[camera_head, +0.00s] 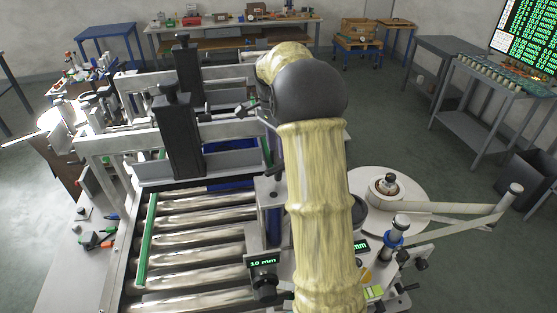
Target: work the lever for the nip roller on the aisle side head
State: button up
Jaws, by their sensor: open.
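A labelling head with a white round plate (418,205) stands right of the roller conveyor. It carries a long pale arm (465,224) ending in an upright post, and a pale roller with a blue collar (395,238). Small dark knobs (404,256) and a yellow part (366,276) sit near the collar. I cannot tell which of these is the nip roller lever. Another machine group (85,112) stands left of the conveyor. My yellow-sleeved arm with its dark joint crosses the middle and covers part of the right head.
The roller conveyor (190,240) has a green-edged rail (147,238) and a black post (180,135) above it. A 10 mm display (264,262) sits beside my arm. Grey tables (490,100) and a dark bin (525,178) stand right. Floor between them and the head is clear.

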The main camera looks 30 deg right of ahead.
aim_at(278, 173)
jog(key=f, duration=0.3)
jog(key=f+p, duration=0.1)
jog(key=f, duration=0.1)
jog(key=shift+s+f, duration=0.35)
grip_shut()
